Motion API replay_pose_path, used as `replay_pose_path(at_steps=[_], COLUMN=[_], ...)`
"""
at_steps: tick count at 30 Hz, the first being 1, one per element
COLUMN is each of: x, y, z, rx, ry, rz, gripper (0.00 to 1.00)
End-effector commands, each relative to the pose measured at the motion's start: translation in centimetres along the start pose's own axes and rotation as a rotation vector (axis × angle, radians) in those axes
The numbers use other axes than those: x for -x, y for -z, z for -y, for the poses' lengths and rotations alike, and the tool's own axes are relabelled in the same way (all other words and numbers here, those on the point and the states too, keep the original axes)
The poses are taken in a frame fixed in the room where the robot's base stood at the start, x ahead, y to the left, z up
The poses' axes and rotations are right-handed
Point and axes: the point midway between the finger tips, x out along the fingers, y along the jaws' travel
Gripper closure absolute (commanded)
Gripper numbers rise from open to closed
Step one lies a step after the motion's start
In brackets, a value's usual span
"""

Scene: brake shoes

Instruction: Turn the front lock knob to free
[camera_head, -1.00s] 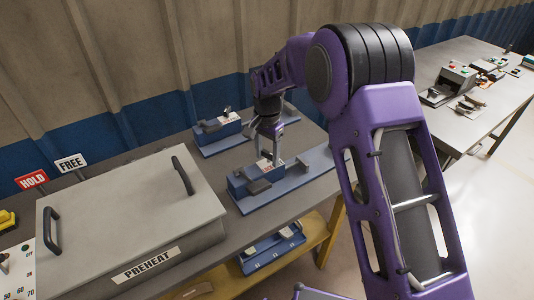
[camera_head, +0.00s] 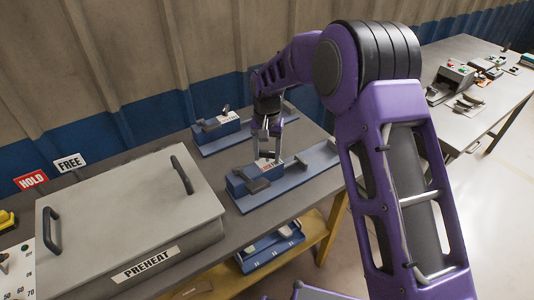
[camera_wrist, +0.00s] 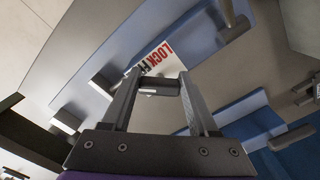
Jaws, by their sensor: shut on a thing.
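The front fixture is a blue block on a long blue base (camera_head: 310,165), on the bench right of the preheat box. A white label with red and black lettering (camera_wrist: 155,60) beginning "LOCK" lies on it in the wrist view. My gripper (camera_head: 268,158) points down over the block beside the label. In the wrist view its two fingers (camera_wrist: 158,92) are closed around a small dark bar, the front lock knob (camera_wrist: 158,84), just below the label.
A second blue fixture (camera_head: 218,128) stands behind, near the wall. A blue tray (camera_head: 270,250) sits on the lower shelf. Another table (camera_head: 490,115) stands at right.

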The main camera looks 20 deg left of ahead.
Motion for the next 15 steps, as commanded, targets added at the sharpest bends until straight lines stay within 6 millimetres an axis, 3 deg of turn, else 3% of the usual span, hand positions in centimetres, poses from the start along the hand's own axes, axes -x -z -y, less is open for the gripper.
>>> replay_pose_path(at_steps=[8, 9, 13, 15], x=[0.08, 0.08, 0.06, 0.05], y=[0.04, 0.05, 0.03, 0.03], z=[0.04, 0.03, 0.03, 0.03], rx=[0.003, 0.003, 0.003, 0.002], ry=[0.000, 0.000, 0.000, 0.000], rz=[-0.002, -0.002, -0.002, -0.001], gripper=[0.96, 0.35, 0.11, 0.10])
